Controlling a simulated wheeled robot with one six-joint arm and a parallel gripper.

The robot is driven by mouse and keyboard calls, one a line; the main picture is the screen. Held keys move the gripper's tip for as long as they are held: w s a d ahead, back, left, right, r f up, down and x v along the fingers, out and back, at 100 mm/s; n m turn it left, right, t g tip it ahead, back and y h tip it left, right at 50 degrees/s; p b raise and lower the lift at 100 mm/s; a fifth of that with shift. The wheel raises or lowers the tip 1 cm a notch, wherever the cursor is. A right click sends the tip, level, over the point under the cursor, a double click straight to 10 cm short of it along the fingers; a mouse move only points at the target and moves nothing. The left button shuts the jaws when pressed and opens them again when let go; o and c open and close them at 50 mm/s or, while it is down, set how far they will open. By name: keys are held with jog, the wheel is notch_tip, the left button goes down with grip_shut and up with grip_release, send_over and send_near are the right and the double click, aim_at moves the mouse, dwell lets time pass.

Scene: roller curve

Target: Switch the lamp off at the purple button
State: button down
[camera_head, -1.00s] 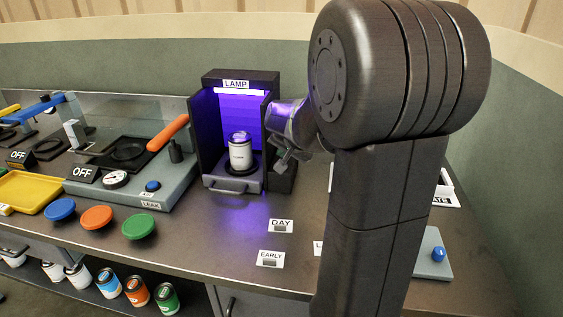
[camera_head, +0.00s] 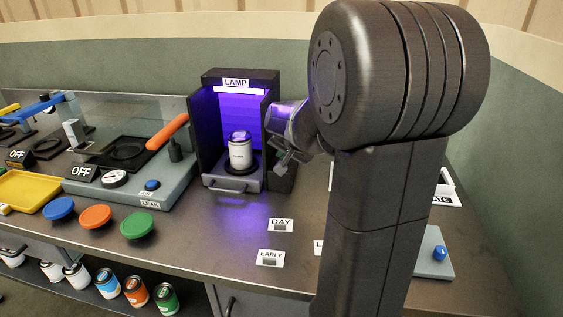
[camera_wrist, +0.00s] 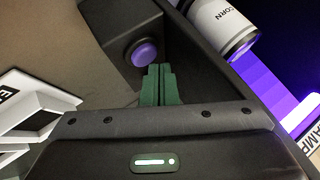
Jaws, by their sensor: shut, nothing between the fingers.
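The lamp box (camera_head: 241,78) stands at the back of the counter, its tube (camera_head: 240,90) glowing violet. A white can (camera_head: 240,155) stands upright inside; it also shows in the wrist view (camera_wrist: 222,22). The purple button (camera_wrist: 145,53) sits on a dark block beside the lamp housing in the wrist view. In the head view I cannot make the button out; my gripper is in front of that side. My gripper (camera_wrist: 159,72) is shut and empty, its fingertips very close beside the button. Whether they touch it I cannot tell. My gripper also shows in the head view (camera_head: 281,162), right of the lamp.
A grey leak station (camera_head: 175,190) with an orange-handled lever and a blue button is left of the lamp. Blue, orange and green discs (camera_head: 137,225) lie in front. My arm hides the right side.

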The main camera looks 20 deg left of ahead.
jog(key=shift+f+b, duration=0.45)
jog(key=shift+f, duration=0.1)
dwell(0.4)
jog(key=shift+r, duration=0.1)
jog(key=shift+r+p, duration=0.75)
jog(key=shift+r, duration=0.15)
jog(key=shift+r, duration=0.1)
notch_tip(320, 180, up, 6)
jog(key=p, duration=0.4)
jog(key=shift+p, duration=0.3)
dwell(0.8)
